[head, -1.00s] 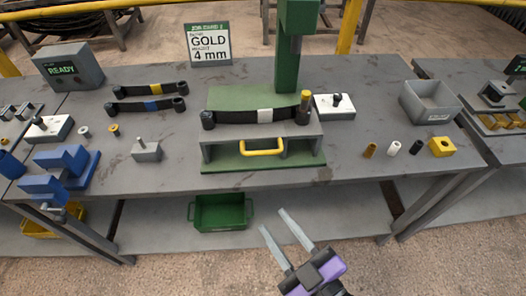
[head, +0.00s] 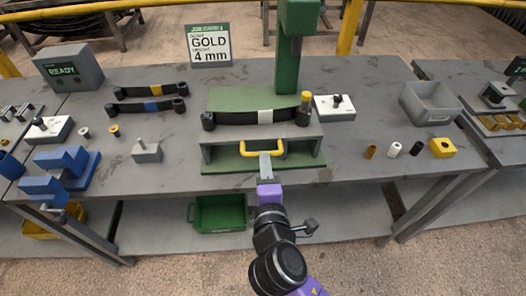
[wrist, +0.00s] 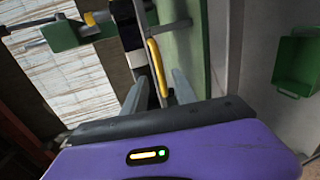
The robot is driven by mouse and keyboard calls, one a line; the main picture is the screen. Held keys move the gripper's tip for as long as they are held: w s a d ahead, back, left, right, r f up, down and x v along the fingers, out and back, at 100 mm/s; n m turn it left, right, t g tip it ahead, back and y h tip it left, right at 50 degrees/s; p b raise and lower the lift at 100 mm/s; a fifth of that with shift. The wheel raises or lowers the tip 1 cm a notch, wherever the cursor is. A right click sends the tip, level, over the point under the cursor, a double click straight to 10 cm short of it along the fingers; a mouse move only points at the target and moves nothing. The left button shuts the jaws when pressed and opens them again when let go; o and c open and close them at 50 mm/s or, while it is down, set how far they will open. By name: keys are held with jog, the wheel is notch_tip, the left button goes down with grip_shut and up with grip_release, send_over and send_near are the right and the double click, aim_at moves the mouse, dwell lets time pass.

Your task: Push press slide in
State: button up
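The press stands at the middle of the bench, with a green column (head: 288,65) and a grey-and-green base. The slide's yellow handle (head: 247,151) is at the front of this base; it also shows in the wrist view (wrist: 155,62). A black leaf spring with a white band (head: 240,118) lies across the press, and a yellow-topped piece (head: 305,97) stands at its right end. My gripper (head: 265,161) is at the handle from the front. In the wrist view my gripper's fingers (wrist: 165,85) are apart, with the handle between them and gaps visible. Contact cannot be told.
A white block with a black knob (head: 334,107) sits right of the press. Small bushings and a grey bin (head: 428,112) lie further right. A grey pin block (head: 146,151), two banded springs and a blue fixture (head: 62,170) are left. A green crate (head: 222,213) is below.

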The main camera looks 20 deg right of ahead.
jog(key=x, duration=0.6)
jog(key=shift+p, duration=0.4)
grip_shut()
jog(key=shift+f, duration=0.1)
dwell(0.9)
